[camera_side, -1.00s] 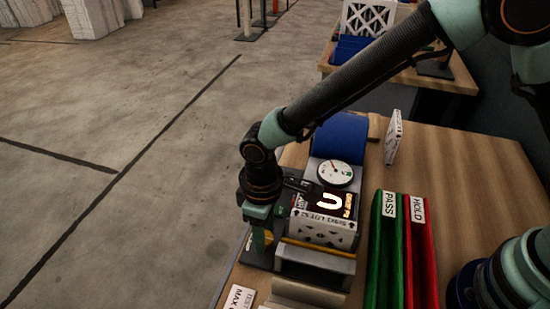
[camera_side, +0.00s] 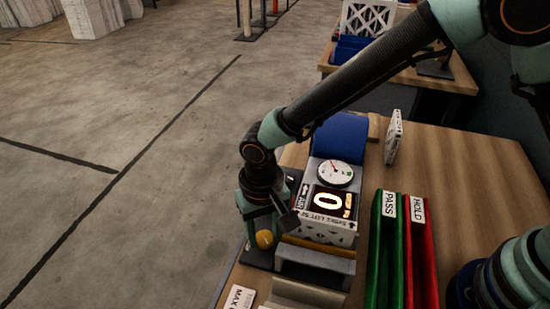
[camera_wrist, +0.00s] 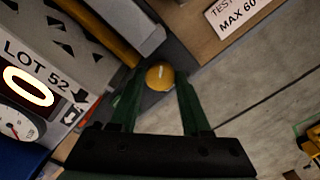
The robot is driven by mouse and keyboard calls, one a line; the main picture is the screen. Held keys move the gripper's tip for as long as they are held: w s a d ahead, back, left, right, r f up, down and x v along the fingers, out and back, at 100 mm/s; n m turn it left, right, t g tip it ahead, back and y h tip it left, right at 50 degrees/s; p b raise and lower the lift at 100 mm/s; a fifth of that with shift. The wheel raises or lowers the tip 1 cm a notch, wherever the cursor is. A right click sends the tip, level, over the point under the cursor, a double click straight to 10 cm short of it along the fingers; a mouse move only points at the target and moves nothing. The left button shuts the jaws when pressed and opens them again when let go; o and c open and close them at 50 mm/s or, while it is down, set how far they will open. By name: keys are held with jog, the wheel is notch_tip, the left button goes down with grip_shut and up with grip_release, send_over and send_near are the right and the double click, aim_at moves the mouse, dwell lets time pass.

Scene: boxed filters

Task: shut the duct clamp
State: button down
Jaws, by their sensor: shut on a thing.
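My gripper (camera_side: 262,236) points down at the left side of the test stand. In the wrist view my gripper (camera_wrist: 160,82) has its two green fingers closed on a round yellow knob (camera_wrist: 160,75) with a white line. The knob (camera_side: 265,239) also shows in the side view. I take this knob to be the duct clamp's handle. A yellow bar (camera_side: 320,247) runs across the front of the stand, beside a grey block (camera_side: 316,267).
A lit display (camera_side: 329,201) reads 0, with a round dial gauge (camera_side: 335,174) behind it. Green PASS (camera_side: 387,255) and red HOLD (camera_side: 420,260) racks stand to the right. Another white filter (camera_side: 394,138) stands upright behind. A MAX 60 sign (camera_side: 240,299) lies in front.

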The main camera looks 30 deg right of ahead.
jog(key=m, duration=0.4)
jog(key=shift+m, duration=2)
jog(key=shift+c, duration=1.8)
grip_release()
jog(key=shift+s+d, duration=0.1)
